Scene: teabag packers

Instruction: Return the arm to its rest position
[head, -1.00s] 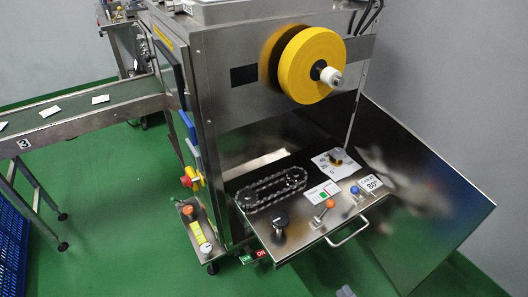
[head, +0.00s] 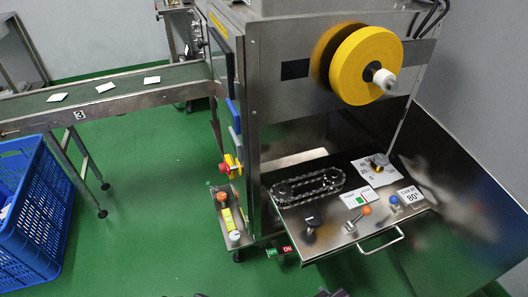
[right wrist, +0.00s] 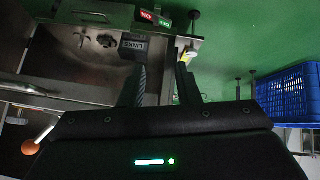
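My right gripper (right wrist: 163,75) shows in the right wrist view. Its two dark fingers stand apart with nothing seen between them. Past the fingertips are the underside or side of a steel machine and the green floor. In the head view only small dark shapes show at the bottom edge, and I cannot tell which part of my arms they are. My left gripper is not in view.
The steel machine (head: 285,130) carries a yellow roll (head: 367,64) and a panel with knobs, a chain and a handle (head: 381,242). A conveyor (head: 120,92) with white packets runs left. A blue crate (head: 38,225) stands left. Green floor between is clear.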

